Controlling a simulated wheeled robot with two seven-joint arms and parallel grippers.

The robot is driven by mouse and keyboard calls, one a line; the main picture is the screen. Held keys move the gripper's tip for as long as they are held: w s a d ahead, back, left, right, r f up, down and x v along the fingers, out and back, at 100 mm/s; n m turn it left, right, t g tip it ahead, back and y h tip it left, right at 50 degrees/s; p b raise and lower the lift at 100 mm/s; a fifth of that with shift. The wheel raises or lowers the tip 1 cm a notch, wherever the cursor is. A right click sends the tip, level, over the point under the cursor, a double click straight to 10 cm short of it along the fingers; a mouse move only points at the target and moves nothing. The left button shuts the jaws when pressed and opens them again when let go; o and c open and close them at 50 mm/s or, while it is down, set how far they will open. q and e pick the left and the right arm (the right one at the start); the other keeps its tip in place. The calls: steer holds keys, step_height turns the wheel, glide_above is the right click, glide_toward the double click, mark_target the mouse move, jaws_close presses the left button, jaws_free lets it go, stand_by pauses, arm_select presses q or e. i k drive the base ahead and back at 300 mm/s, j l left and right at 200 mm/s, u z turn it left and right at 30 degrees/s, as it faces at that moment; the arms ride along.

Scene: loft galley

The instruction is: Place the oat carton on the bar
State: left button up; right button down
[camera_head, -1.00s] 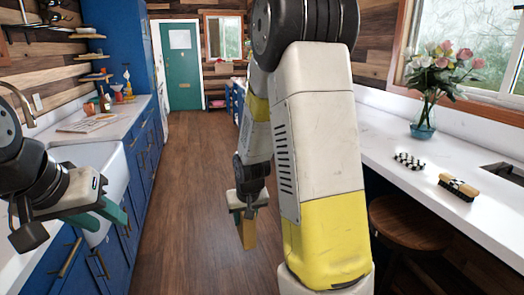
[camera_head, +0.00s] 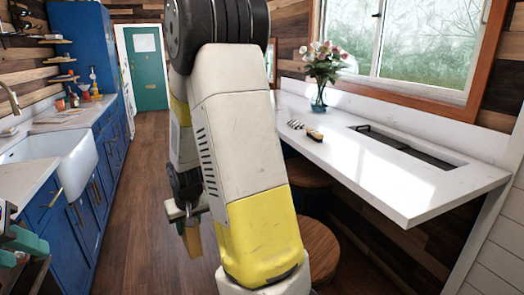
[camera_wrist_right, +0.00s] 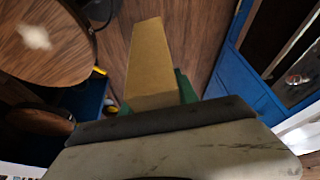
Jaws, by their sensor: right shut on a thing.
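The oat carton (camera_head: 194,241) is a tan-yellow block in my right gripper (camera_head: 187,219), hanging over the wooden floor in the head view. In the right wrist view the carton (camera_wrist_right: 150,65) extends from the jaws, with a green fingertip beside it. The jaws are shut on it, partly hidden by my arm. The bar (camera_head: 400,185) is the long white counter on the right, well above and to the right of the carton. My left gripper (camera_head: 17,250) is at the left edge, partly cut off, with its green fingers apart and nothing seen between them.
A flower vase (camera_head: 319,97), a brush (camera_head: 315,134) and a small checkered item (camera_head: 296,124) stand on the bar's far part. A dark recess (camera_head: 408,147) is set into it; its near end is clear. Stools (camera_head: 318,250) stand below. A sink (camera_head: 60,155) is left.

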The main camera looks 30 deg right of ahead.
mark_target(389, 179)
steer(key=k+z, duration=0.1)
steer(key=z, duration=0.7)
steer(key=k+l+z, duration=0.1)
steer(key=z, duration=0.3)
steer(key=k+l+z, duration=0.1)
steer(key=z, duration=0.3)
